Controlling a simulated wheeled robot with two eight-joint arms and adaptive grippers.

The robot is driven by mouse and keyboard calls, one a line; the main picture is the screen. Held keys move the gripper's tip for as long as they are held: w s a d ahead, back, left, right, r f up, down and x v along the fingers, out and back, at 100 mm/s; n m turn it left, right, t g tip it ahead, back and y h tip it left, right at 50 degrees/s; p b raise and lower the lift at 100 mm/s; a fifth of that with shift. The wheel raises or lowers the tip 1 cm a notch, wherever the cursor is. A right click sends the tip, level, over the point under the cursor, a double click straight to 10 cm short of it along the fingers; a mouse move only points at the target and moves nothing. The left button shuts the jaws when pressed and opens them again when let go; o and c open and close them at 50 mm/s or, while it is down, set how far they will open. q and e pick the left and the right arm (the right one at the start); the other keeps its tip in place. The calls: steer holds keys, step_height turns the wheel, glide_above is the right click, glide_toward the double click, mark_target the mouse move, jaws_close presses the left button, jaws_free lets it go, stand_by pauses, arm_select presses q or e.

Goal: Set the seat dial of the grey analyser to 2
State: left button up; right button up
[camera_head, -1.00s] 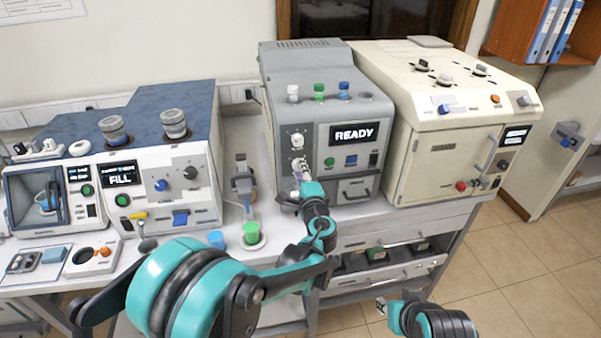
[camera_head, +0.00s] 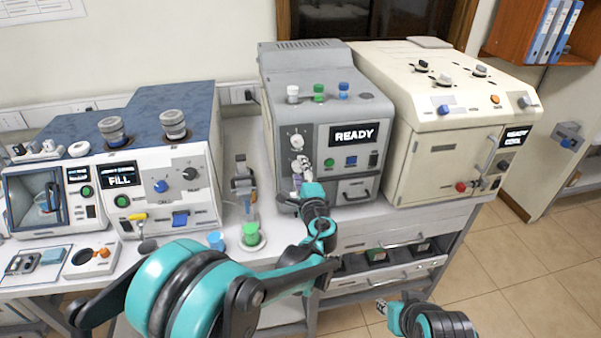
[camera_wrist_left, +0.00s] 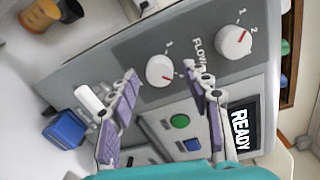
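The grey analyser (camera_head: 275,75) stands mid-bench with a READY display. Its front has two white dials. The upper dial (camera_head: 297,141) has FLOW printed under it. The lower dial, which I take as the seat dial, shows clearly in the left wrist view (camera_wrist_left: 160,71); its red mark points roughly to the picture's right. A 1 is printed near it; its other number and name are hidden or out of view. My left gripper (camera_wrist_left: 160,74) is open, with one finger on either side of this dial; contact cannot be told. My right gripper (camera_head: 382,307) is low, away from the analyser.
A cream oven (camera_head: 432,105) stands close on the analyser's right. A white and blue machine (camera_head: 150,120) with a FILL display is on its left. Green cup (camera_head: 251,234) and blue cup (camera_head: 216,240) stand on the bench near my left arm. Green and blue buttons sit right of the dials.

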arm_select(q)
steer(key=v, duration=1.2)
steer(key=shift+a, duration=0.2)
